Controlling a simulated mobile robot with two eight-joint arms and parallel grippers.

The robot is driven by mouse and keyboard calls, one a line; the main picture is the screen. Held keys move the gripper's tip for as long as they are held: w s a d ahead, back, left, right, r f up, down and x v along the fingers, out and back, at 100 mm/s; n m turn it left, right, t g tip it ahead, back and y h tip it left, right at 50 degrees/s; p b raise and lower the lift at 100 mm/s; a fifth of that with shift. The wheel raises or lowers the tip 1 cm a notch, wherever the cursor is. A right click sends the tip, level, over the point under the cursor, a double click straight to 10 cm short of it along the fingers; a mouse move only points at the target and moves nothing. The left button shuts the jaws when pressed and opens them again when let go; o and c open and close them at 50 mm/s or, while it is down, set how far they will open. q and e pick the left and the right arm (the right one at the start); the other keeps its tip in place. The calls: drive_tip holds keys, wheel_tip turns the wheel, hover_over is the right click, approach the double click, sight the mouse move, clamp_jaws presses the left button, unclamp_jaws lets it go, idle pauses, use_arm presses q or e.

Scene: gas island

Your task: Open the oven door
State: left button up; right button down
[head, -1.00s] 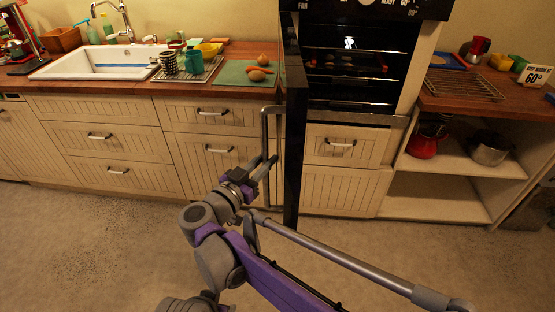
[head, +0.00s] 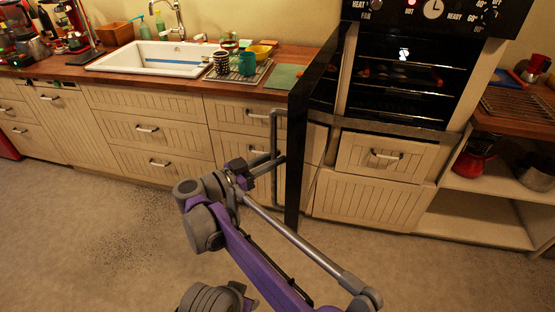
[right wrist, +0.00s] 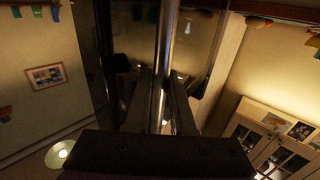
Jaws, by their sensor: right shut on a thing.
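The oven door (head: 308,145) is a tall black panel hinged at its left side. It stands wide open, swung out to the left, seen at a steep slant. Its grey vertical bar handle (head: 276,125) faces left, and in the right wrist view the bar (right wrist: 167,45) runs down between my fingers. My right gripper (head: 268,163) is shut on the handle, at its lower half. The oven (head: 410,85) shows its dark inside with racks and some food. My left gripper is not in view.
Cream drawers (head: 382,155) sit below the oven. To the left is a counter (head: 190,82) with a white sink (head: 150,58) and dishes above more drawers. Open shelves (head: 480,215) stand at the right. The floor (head: 110,210) in front is clear.

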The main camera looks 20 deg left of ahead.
idle(0.3)
drive_tip(key=c, duration=0.8)
unclamp_jaws()
drive_tip(key=shift+w, duration=0.1)
drive_tip(key=shift+o, duration=0.2)
